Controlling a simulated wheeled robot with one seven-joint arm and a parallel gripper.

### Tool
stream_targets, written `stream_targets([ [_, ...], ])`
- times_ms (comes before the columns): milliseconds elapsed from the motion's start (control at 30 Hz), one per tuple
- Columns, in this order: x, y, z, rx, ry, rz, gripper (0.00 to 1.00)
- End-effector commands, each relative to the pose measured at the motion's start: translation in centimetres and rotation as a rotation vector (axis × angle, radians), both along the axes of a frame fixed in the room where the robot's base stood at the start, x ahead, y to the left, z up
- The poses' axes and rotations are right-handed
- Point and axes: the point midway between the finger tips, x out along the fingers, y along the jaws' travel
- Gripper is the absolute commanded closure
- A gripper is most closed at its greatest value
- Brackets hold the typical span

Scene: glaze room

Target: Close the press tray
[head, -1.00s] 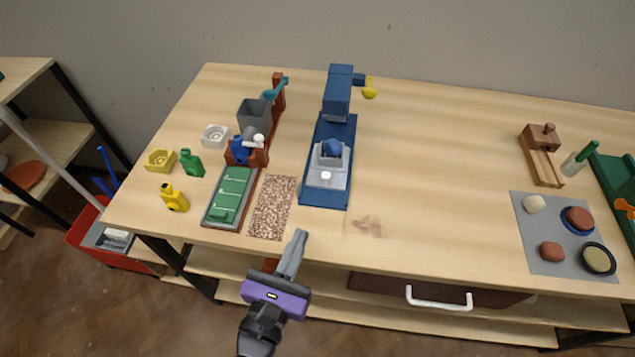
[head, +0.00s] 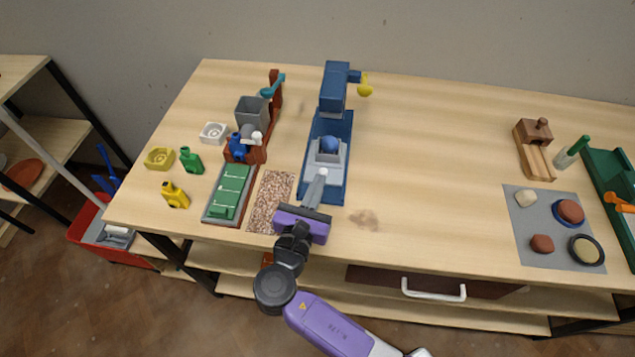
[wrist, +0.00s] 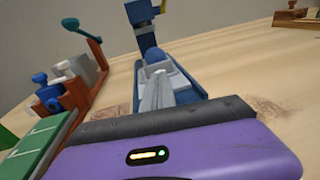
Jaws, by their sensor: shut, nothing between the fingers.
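The blue press (head: 335,92) stands on the table with its head raised on a column over a long blue base. Its grey tray (head: 328,151) lies on the base in front of the column, with a blue rounded piece on it. It also shows in the wrist view as the grey tray (wrist: 181,92) beyond my fingers. My gripper (head: 322,173) is shut and empty, its fingertips at the tray's near end, where the white knob is. The fingers hide part of that end; I cannot tell whether they touch it.
Left of the press are a brick-red device with a grey hopper (head: 250,110), a green panel (head: 231,190) and a speckled strip (head: 268,196). Small bottles stand further left. The table right of the press is clear up to a grey mat (head: 530,228).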

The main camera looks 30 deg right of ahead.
Motion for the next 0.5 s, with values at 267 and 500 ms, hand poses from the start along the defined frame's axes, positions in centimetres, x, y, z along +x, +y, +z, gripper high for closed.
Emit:
stream_targets([
  [267,0.0,0.0,0.0,0.000,0.000,0.000,1.00],
  [500,1.8,-1.4,0.1,0.000,-0.001,-0.005,1.00],
])
